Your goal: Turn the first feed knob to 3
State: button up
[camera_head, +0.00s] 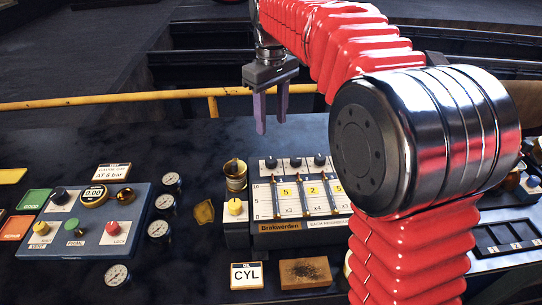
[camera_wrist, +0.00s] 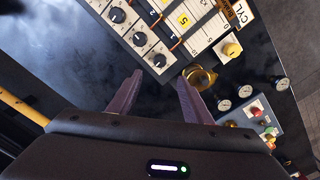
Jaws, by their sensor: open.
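The feed panel (camera_head: 282,227), labelled Brakwerden, has three dark knobs in a row along its far edge. The leftmost knob (camera_head: 270,163), middle knob (camera_head: 295,162) and right knob (camera_head: 320,159) each sit above a gauge column with a yellow number card, reading 5, 2 and 5. In the wrist view the leftmost knob (camera_wrist: 160,61) lies just ahead of the fingertips; its pointer setting is too small to read. My gripper (camera_head: 271,127) is open and empty, fingers pointing down, above and behind the leftmost knob, touching nothing. Both fingers (camera_wrist: 160,77) show in the wrist view.
A yellow knob (camera_head: 235,207) and a brass can (camera_head: 235,176) stand left of the panel. A blue control box (camera_head: 85,222) and several round gauges lie further left. A yellow rail (camera_head: 150,96) runs behind the bench.

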aim_at(271, 160)
notch_tip(271, 160, down, 13)
dwell(0.6)
jog(key=shift+c, duration=0.6)
jog(key=c, duration=0.9)
